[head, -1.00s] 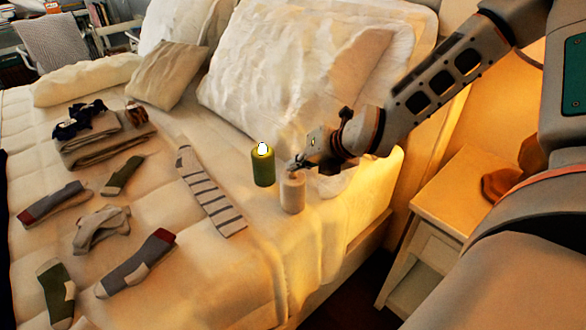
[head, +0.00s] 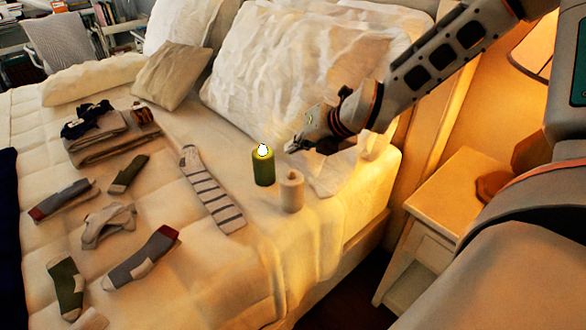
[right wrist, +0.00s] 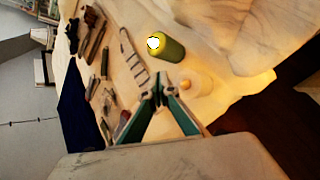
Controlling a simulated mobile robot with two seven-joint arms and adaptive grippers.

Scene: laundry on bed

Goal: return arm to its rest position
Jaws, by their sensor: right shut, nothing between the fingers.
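My right gripper (head: 291,148) is shut and empty, raised above the bed just behind the two candles in the head view. In the right wrist view its fingertips (right wrist: 160,88) are together. A green candle (head: 263,167) with a bright flame stands upright on the bed, left of the gripper. It also shows in the right wrist view (right wrist: 170,50). A pale candle (head: 291,192) stands upright beside it, apart from the gripper; it shows in the right wrist view too (right wrist: 196,84). My left gripper is not in view.
Several socks lie on the bed (head: 165,275), including a striped sock (head: 212,190). Folded clothes (head: 110,135) lie at the upper left. White pillows (head: 290,75) are behind my right gripper. A wooden nightstand (head: 465,185) stands right of the bed.

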